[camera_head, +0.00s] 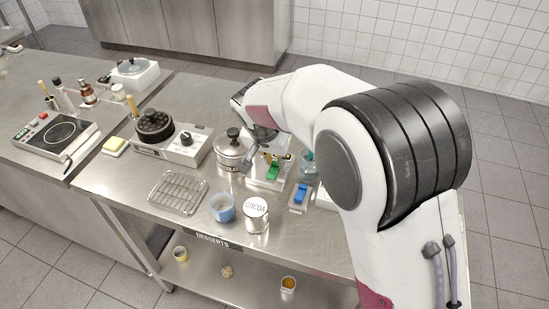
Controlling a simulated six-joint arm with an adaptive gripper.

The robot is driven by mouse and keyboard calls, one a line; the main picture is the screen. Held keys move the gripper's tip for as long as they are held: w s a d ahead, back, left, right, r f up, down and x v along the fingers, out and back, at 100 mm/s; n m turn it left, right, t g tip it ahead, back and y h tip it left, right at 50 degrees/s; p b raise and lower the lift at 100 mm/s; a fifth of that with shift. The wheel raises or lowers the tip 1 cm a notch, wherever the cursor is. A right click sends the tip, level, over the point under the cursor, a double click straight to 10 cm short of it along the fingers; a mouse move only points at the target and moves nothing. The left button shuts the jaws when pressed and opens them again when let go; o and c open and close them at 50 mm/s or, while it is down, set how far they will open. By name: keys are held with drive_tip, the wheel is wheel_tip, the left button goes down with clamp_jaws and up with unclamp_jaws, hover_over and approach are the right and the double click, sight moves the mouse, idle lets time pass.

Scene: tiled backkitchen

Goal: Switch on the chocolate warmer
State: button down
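A white appliance (172,151) with a dark round lidded pot (154,125) and a black knob (186,138) stands on the steel table; it may be the chocolate warmer, but its label is too small to read. Right of it, a plate with a green rocker switch (273,172) and a plate with a blue rocker switch (301,193) lie on the table. My gripper (266,156) hangs close to the green switch, right of a lidded steel pot (231,151). My arm partly covers it, so its finger opening and any contact with the switch are unclear.
A wire rack (178,192), a blue cup (222,208) and a cocoa tin (256,215) stand near the front edge. A clear jar (308,165) stands beside the green switch.

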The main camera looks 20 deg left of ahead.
drive_tip(key=shift+w, duration=0.1)
idle(0.3)
drive_tip(key=shift+w+g, duration=0.15)
drive_tip(key=shift+g, duration=0.35)
drive_tip(key=shift+w+f+g, duration=0.15)
drive_tip(key=shift+g, duration=0.45)
drive_tip(key=c, duration=1.9)
unclamp_jaws()
drive_tip(key=shift+s+t, duration=0.35)
drive_tip(key=shift+t, duration=0.35)
